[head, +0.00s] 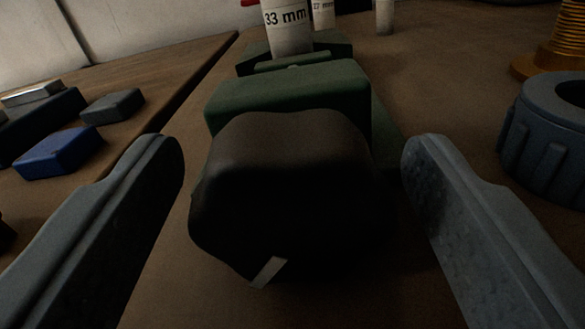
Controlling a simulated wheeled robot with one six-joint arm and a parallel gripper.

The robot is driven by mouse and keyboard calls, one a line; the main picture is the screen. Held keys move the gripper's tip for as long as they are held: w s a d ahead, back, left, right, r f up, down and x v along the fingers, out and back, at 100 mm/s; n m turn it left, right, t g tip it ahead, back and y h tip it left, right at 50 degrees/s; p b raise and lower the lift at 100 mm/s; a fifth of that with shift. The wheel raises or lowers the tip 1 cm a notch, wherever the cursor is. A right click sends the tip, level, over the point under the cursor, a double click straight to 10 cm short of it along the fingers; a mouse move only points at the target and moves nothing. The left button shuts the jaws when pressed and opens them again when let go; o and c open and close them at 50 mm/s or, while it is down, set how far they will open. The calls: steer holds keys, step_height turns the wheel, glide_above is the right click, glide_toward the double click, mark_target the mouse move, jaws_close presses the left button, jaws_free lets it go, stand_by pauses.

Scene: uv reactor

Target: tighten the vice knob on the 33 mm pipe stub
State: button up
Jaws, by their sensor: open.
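The vice knob (290,190) is a dark, rounded, lobed knob with a small pale mark low on its face, large in the middle of the head view. Behind it stands the green vice (285,92). The white pipe stub (289,32) labelled "33 mm" stands upright at the vice's far jaws; whether both jaws touch it I cannot tell. My gripper (294,165) is open, with one grey finger on each side of the knob. A gap shows between each finger and the knob. The knob's shaft is hidden.
A grey ribbed ring (548,140) lies at the right, with an orange threaded part (560,45) behind it. More white stubs (385,16) stand at the back. Blue (57,152) and grey (113,106) blocks lie at the left. Bare bench shows right of the vice.

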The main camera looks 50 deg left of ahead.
steer(key=c, duration=1)
steer(key=shift+m, duration=2.3)
steer(key=o, duration=1)
steer(key=shift+f, duration=0.15)
